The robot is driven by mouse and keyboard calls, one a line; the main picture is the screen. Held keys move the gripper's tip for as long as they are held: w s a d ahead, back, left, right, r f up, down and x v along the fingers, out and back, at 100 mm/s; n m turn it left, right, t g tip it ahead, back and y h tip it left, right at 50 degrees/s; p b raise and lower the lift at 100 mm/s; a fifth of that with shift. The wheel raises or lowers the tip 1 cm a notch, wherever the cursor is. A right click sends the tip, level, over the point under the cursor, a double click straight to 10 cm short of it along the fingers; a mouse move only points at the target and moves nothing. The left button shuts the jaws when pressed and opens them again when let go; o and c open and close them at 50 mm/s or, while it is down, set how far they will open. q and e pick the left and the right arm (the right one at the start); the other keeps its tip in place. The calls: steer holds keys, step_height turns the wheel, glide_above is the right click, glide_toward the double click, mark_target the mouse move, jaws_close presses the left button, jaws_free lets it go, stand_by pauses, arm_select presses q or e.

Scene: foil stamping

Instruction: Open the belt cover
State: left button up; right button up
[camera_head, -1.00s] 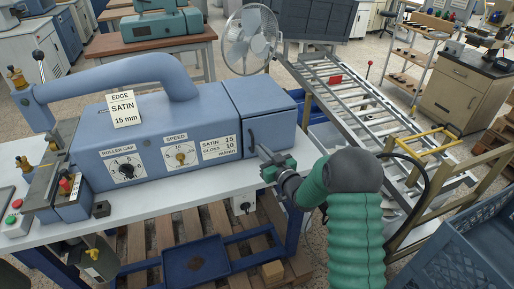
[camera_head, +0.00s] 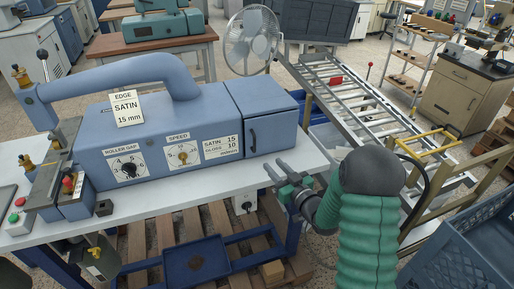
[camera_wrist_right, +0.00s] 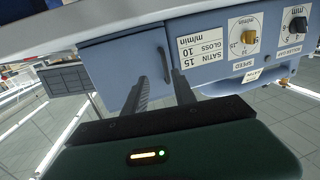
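The belt cover (camera_head: 259,113) is the blue box at the right end of the blue machine. It looks closed against the machine body and carries a dark upright handle (camera_head: 252,141) on its front. My right gripper (camera_head: 275,167) is in front of the cover, below and to the right of the handle, with its two fingers apart and empty. My left gripper is not in view.
The machine stands on a white-topped table (camera_head: 190,201). A roller conveyor (camera_head: 350,110) and a blue crate (camera_head: 465,235) are at the right. A fan (camera_head: 252,40) stands behind the cover. The tabletop in front of the machine is mostly clear.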

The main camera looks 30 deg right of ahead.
steer(key=s, duration=0.9)
steer(key=shift+s+a, duration=0.15)
steer(key=shift+b, duration=0.3)
steer(key=s+a+p, duration=0.1)
steer(key=s+p, duration=0.9)
steer(key=s, duration=0.6)
steer(key=shift+s+r, duration=0.2)
steer(key=shift+s, duration=0.2)
